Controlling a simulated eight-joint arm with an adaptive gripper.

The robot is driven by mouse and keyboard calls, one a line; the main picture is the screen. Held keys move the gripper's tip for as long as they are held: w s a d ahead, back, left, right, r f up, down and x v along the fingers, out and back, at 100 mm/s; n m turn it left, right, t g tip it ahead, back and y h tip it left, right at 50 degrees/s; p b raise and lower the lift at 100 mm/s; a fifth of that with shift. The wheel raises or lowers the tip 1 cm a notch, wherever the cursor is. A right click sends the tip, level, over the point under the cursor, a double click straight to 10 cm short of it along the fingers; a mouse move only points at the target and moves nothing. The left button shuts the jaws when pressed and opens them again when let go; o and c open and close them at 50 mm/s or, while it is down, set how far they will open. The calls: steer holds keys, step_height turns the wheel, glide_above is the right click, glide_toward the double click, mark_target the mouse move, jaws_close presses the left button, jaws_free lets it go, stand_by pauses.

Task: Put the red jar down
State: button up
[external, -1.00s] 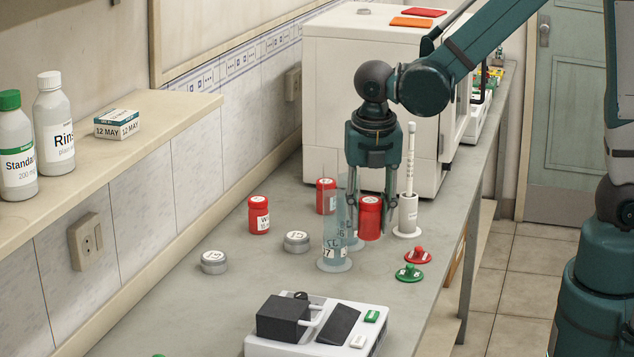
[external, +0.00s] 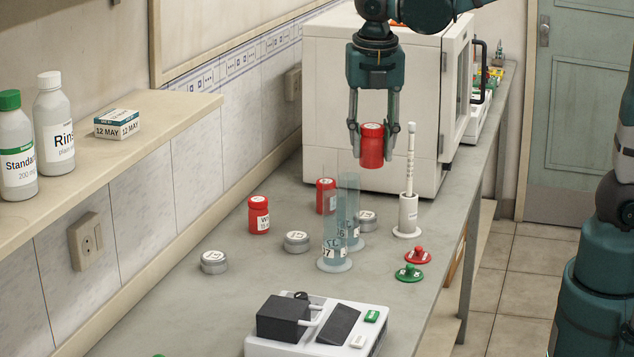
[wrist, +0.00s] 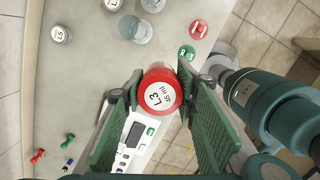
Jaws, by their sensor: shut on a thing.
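My gripper (external: 374,132) is shut on a red jar (external: 372,150), with one finger on each side of it. The jar is upright and held in the air, above the bench (external: 290,285) and in front of the white cabinet. In the wrist view the held jar (wrist: 160,92) shows its lid from above, marked "L3", between the green finger pads. Two other red jars stand on the bench at the left: one with a white label (external: 259,215) and one further back (external: 326,196).
Two clear cylinders (external: 334,245) stand mid-bench, near several grey tins (external: 296,242). A white holder (external: 408,216) with an upright rod stands at right, by red (external: 417,256) and green (external: 409,273) stoppers. A white device (external: 318,325) is at the front. Bare bench lies at front left.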

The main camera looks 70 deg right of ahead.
steer(key=shift+r, duration=0.95)
steer(key=shift+w+d+r+m, duration=0.1)
steer(key=shift+w+d+m, duration=0.1)
steer(key=shift+w, duration=0.25)
steer(key=shift+w+d+r+m, duration=0.1)
steer(key=shift+w+d, duration=0.05)
steer(key=shift+w, duration=0.25)
steer(key=w+d+r+m+p, duration=0.1)
steer(key=w+d+m, duration=0.2)
steer(key=w+d, duration=0.45)
steer(key=w+d+r+m+p, duration=0.15)
steer(key=w+d, duration=0.25)
steer(key=w, duration=0.6)
steer(key=w+d+f+m+g+p, duration=0.1)
steer(key=w+d+f+m, duration=0.15)
steer(key=w+d, duration=0.45)
steer(key=w+d+f+m+p, duration=0.1)
steer(key=w+d+m, duration=0.2)
steer(key=w+d, duration=0.45)
step_height(320, 180, down, 18)
steer(key=s+d, duration=0.1)
steer(key=s, duration=0.1)
steer(key=shift+r, duration=0.2)
steer(key=shift+f, duration=3.1)
